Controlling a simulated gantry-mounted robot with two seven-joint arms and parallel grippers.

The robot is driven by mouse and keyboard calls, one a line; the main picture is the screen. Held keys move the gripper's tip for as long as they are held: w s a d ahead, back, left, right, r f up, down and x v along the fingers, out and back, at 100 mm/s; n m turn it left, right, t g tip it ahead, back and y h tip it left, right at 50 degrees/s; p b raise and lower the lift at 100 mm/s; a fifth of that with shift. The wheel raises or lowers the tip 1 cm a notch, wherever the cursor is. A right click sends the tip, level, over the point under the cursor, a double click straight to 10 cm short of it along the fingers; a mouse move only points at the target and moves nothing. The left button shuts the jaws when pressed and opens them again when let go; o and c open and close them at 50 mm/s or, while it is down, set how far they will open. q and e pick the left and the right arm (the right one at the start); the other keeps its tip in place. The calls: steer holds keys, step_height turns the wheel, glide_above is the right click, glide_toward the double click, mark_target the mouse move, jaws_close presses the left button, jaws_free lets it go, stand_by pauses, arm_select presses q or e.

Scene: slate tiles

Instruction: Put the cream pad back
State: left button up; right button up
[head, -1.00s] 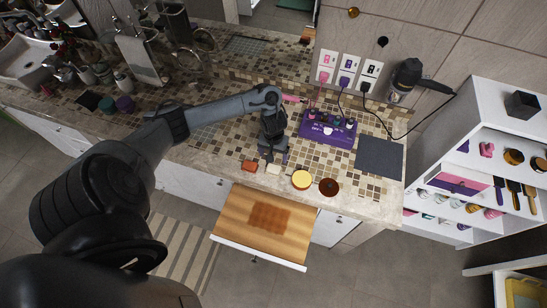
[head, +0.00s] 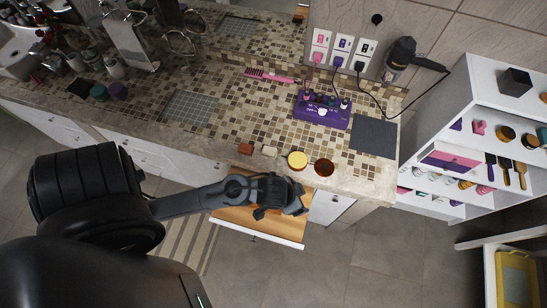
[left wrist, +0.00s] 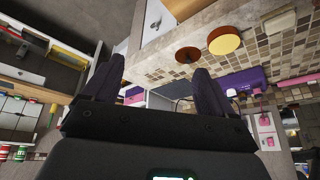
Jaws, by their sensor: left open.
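The cream pad (head: 269,151) is a small pale block on the counter's front edge, between a small orange-brown block (head: 245,149) and a round yellow-topped thing (head: 297,160). It also shows at the upper right of the left wrist view (left wrist: 279,22). My left gripper (head: 280,212) is open, with nothing between its fingers, over the pulled-out wooden drawer (head: 235,218) below the counter edge. It is apart from the pad. My left arm and gripper hide much of the drawer's inside. My right gripper is not in view.
A round brown thing (head: 324,168) stands right of the yellow one. A purple holder (head: 321,112), a dark square mat (head: 373,137) and a pink comb (head: 268,76) lie farther back. A white shelf unit (head: 456,118) stands at right. The tiled counter's middle is clear.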

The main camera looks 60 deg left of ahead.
arm_select(q)
steer(key=s+a+r+g, duration=0.1)
steer(key=s+r, duration=0.2)
steer(key=s, duration=0.4)
steer(key=shift+a+r+g, duration=0.15)
steer(key=shift+r+g, duration=0.15)
steer(key=shift+r, duration=0.1)
